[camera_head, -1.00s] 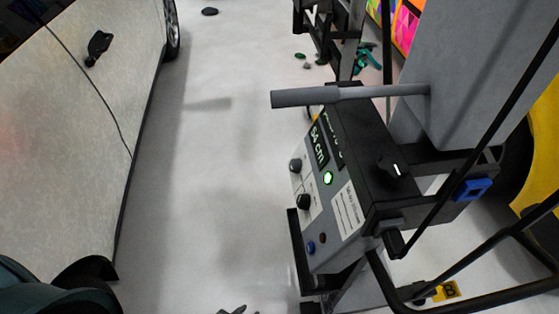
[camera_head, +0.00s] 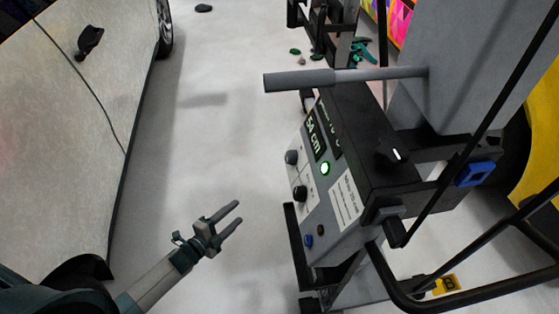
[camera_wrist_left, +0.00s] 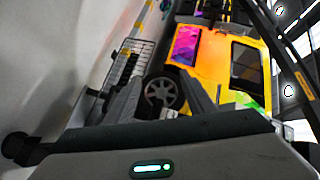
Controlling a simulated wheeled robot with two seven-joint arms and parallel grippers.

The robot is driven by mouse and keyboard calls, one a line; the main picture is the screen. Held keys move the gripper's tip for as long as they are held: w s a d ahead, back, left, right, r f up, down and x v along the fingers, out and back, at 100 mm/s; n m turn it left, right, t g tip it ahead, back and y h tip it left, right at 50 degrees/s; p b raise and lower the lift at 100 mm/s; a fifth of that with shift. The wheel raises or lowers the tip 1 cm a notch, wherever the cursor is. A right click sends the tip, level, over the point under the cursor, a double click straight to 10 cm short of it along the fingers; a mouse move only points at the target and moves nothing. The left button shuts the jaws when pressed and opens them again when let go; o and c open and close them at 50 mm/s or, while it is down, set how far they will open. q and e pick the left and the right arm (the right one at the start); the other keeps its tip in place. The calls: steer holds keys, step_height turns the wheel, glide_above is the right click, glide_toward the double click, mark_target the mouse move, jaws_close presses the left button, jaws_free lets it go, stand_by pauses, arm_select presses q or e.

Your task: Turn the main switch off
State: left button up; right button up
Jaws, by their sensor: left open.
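A control box with a grey sloped front (camera_head: 325,190) and black top stands at the centre right in the head view. A black rotary knob with a white mark (camera_head: 394,154) sits on its top; it looks like the main switch. My right gripper is not visible.
A grey bar (camera_head: 300,80) juts out above the box. Black tubes (camera_head: 480,255) and a blue clip (camera_head: 475,173) are on its right side. A pale car (camera_head: 60,150) stands at left. The floor (camera_head: 215,150) between car and box is clear.

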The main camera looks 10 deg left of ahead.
mark_target(287, 157)
arm_select(q)
steer(key=w+a+r+m+h+b, duration=0.1)
steer(key=w+r+m+h, duration=0.2)
steer(key=r+m, duration=0.4)
steer(key=w+a+r+m+h+b, duration=0.1)
steer(key=w+r+m+h, duration=0.15)
steer(key=r+m, duration=0.35)
steer(key=s+r+m+g+h, duration=0.2)
steer(key=r+m, duration=0.4)
steer(key=m, duration=0.3)
steer(key=s+r+m+g+h+b, duration=0.1)
steer(key=s+r+m+g+h, duration=0.1)
steer(key=r+m+g, duration=0.3)
steer(key=m+h, duration=0.1)
steer(key=m, duration=0.2)
steer(key=shift+r+m+h, duration=0.35)
steer(key=shift+r+m, duration=0.05)
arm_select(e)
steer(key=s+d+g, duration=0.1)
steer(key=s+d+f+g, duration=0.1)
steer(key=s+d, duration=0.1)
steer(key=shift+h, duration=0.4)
arm_select(q)
steer(key=shift+w, duration=0.1)
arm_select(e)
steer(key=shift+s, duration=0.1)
